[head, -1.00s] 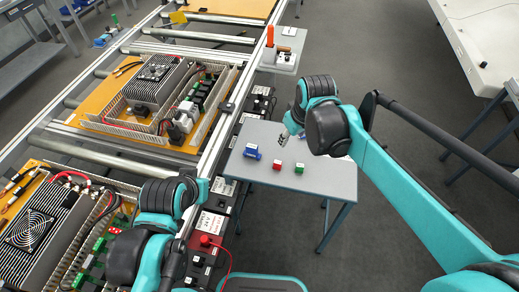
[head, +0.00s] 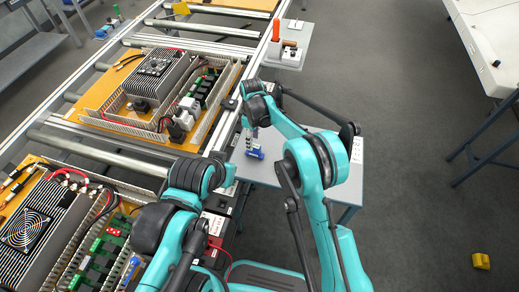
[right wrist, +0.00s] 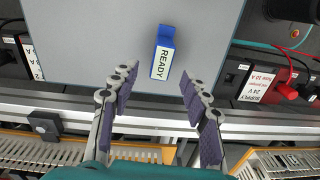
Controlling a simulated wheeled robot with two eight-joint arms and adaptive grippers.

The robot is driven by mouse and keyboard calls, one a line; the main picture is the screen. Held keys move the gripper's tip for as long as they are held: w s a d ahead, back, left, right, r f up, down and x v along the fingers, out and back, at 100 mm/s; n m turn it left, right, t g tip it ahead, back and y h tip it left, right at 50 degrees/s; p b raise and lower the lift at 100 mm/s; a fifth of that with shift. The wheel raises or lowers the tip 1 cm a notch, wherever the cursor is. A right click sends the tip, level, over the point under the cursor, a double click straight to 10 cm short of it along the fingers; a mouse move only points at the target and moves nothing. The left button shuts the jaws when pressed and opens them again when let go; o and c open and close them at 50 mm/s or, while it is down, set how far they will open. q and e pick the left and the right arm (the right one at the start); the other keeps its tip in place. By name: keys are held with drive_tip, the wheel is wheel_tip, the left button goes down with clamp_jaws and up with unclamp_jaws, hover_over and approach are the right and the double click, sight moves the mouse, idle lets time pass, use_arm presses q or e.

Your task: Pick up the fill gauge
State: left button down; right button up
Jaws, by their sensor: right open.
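A blue block with a white READY label (right wrist: 163,52) lies on the grey side table (head: 350,175); it also shows in the head view (head: 258,154). Nothing in view is labelled as the fill gauge, so I cannot tell for certain that this block is it. My right gripper (right wrist: 158,82) is open and empty, pointing down, with the block ahead of and between its fingers, not touching them. In the head view the right gripper (head: 250,137) is beside the block. My left arm shows at lower left; its gripper is not in view.
A conveyor with wired panels (head: 150,90) runs along the left. Black terminal boxes with a red plug (right wrist: 287,91) line its rail. A small grey stand with an orange-handled tool (head: 276,30) is at the back. A yellow object (head: 481,261) lies on the floor at right.

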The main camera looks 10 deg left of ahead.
sight(255, 151)
wheel_tip(255, 151, down, 3)
drive_tip(key=shift+s+r+b, duration=0.1)
drive_tip(key=shift+b, duration=0.35)
drive_tip(key=f, duration=0.1)
drive_tip(key=f+b, duration=0.1)
drive_tip(key=f, duration=0.1)
drive_tip(key=f+b, duration=0.1)
drive_tip(key=shift+s+d+f, duration=0.1)
drive_tip(key=shift+d+f, duration=0.15)
drive_tip(key=shift+d, duration=0.15)
drive_tip(key=shift+f, duration=0.35)
drive_tip(key=shift+r, duration=0.1)
drive_tip(key=shift+c, duration=1.3)
clamp_jaws()
